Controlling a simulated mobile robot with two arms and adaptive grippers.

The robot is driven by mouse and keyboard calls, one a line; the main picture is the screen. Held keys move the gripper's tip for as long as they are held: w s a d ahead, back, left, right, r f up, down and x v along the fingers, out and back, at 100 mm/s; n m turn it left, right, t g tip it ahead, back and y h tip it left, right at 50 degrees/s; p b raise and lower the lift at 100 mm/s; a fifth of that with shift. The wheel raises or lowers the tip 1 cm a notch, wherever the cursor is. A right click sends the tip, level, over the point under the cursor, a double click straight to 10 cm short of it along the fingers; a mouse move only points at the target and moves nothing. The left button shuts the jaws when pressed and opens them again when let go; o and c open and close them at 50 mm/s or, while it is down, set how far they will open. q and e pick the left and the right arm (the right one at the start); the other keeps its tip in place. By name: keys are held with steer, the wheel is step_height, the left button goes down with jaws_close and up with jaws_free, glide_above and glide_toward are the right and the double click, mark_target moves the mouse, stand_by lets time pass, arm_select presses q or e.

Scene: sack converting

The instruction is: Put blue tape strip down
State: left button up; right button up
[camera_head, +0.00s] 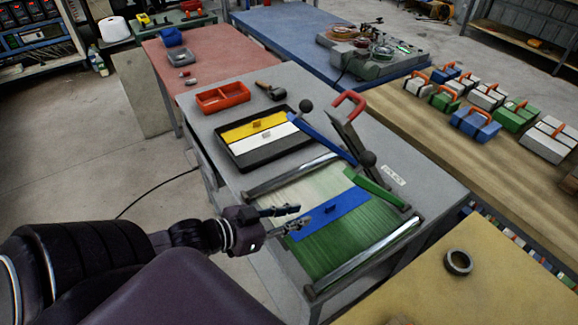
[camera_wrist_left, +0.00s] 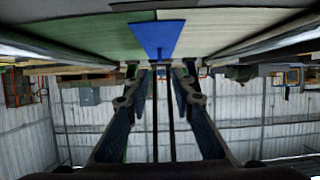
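My right gripper is not in view.
Metal bars (camera_head: 362,262) edge the sacking. A black tray (camera_head: 231,147) with yellow and white strips sits behind it. A blue lever (camera_head: 322,139) and a green lever (camera_head: 376,187) stand close by. A red bin (camera_head: 223,96) lies farther back.

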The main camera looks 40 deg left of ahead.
arm_select(q)
steer(key=shift+v, duration=0.95)
steer(key=shift+s, duration=0.1)
